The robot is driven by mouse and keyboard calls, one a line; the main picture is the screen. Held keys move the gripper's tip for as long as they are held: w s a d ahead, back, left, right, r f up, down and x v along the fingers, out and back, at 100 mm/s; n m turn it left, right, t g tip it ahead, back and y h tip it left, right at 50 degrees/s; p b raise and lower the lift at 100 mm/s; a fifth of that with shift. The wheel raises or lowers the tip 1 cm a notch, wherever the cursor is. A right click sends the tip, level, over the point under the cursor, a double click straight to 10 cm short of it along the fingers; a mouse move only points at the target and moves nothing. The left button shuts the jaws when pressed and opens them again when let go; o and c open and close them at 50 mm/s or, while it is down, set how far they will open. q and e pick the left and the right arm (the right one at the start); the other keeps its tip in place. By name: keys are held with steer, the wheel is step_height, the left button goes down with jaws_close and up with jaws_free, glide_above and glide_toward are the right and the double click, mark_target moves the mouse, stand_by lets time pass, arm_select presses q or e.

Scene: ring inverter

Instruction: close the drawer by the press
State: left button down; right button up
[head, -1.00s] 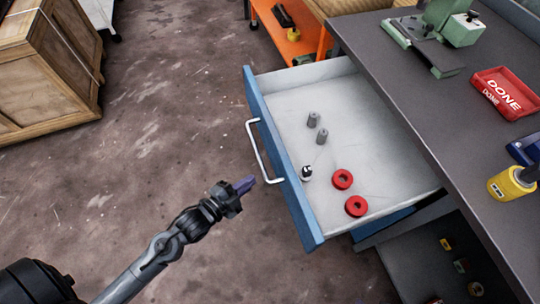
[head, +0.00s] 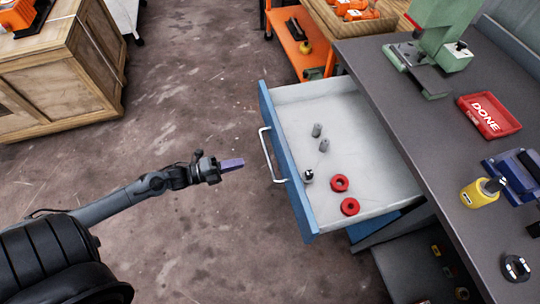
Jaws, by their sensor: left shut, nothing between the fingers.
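The drawer (head: 288,170) with a blue front and a pale handle (head: 268,156) stands pulled out from the grey workbench (head: 400,75). Inside lie two red rings (head: 340,183), two small grey cylinders (head: 317,130) and a small black-and-white piece (head: 308,176). The green press (head: 440,45) stands on the bench at the top right. My left gripper (head: 238,163) is shut and empty. In the picture it is left of the handle, apart from it, pointing toward the drawer front. My right gripper is not in view.
A red DONE tray (head: 488,116), a yellow container (head: 478,192) and a blue fixture (head: 520,170) stand on the bench. An orange cart (head: 298,48) is behind the drawer. A wooden crate (head: 60,80) is at the upper left. The floor before the drawer is clear.

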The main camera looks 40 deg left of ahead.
mark_target(279, 153)
arm_select(q)
steer(key=b+x, duration=0.3)
steer(key=x, duration=0.7)
steer(key=shift+w+d, duration=0.15)
steer(key=shift+w, duration=0.15)
steer(key=shift+w+d, duration=0.2)
steer(key=shift+w, duration=0.15)
